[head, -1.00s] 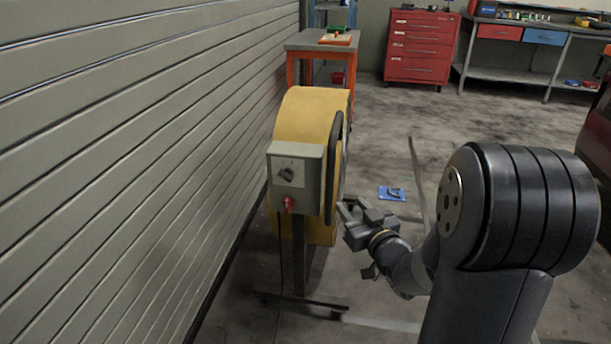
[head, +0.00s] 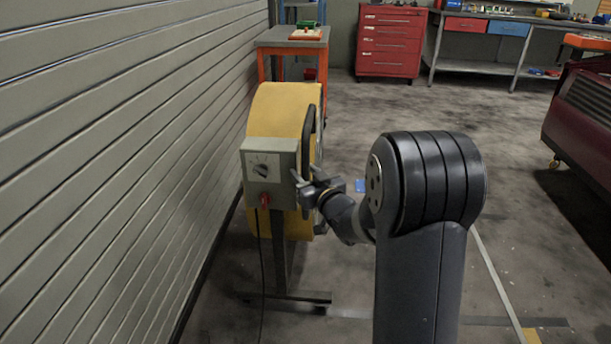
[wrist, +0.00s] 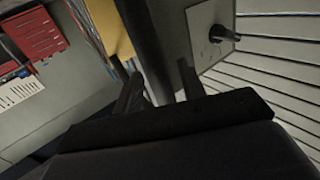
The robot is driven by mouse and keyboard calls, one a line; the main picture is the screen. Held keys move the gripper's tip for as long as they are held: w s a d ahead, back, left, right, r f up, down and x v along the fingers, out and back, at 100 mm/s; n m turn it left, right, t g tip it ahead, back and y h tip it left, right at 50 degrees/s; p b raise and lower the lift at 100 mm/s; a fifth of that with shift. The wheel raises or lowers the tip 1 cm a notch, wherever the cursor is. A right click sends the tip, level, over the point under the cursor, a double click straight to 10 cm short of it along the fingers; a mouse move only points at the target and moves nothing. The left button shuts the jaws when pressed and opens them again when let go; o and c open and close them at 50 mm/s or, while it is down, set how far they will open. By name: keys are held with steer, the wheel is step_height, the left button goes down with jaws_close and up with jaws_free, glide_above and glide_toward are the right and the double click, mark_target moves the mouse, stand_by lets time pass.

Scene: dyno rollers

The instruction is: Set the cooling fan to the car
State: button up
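The cooling fan is a yellow drum (head: 280,112) on a dark stand, with a grey control box (head: 268,160) on its near side. The box has a dark knob and a red part below it. A black handle bar (head: 308,135) runs along the fan's right side. The dark red car (head: 585,120) is cut off at the right edge. My gripper (head: 303,188) is at the lower end of the bar, right of the box. In the wrist view, the open fingers (wrist: 158,90) are on either side of the dark bar (wrist: 150,45); I cannot tell whether they touch it.
A grey shuttered wall (head: 120,150) runs close along the fan's left. An orange-legged table (head: 290,42) stands behind the fan. A red drawer cabinet (head: 390,42) and a workbench (head: 480,45) stand at the back. The floor between fan and car is mostly open.

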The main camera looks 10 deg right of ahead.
steer(key=shift+c, duration=0.5)
jaws_close()
